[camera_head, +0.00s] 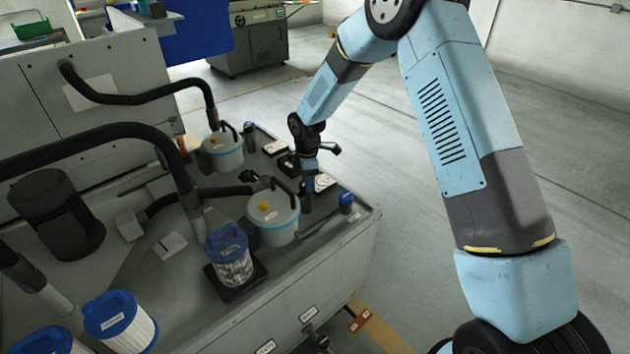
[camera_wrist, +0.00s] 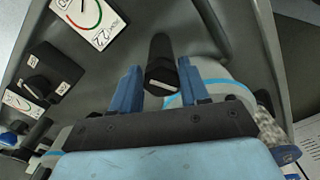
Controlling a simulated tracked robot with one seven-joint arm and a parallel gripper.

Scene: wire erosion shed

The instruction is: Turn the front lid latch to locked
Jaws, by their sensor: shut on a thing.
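The front canister (camera_head: 272,222) is white with a pale blue band. Its lid carries a yellow button and a black hose. My gripper (camera_head: 307,200) points down right beside this canister, on its right side. In the wrist view, the blue fingers of my gripper (camera_wrist: 160,88) are shut on a black latch handle (camera_wrist: 160,62) with a white mark on its end. The canister's wall and blue band show behind the right finger. I cannot tell from these views whether the latch is at locked; in the head view my gripper hides most of it.
A second banded canister (camera_head: 222,153) stands further back. A blue-topped filter (camera_head: 231,262) sits on a black pad in front. A small blue-handled valve (camera_head: 346,200) is near the bench's right edge. A dial plate (camera_wrist: 90,18) lies near the gripper. Open floor is right.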

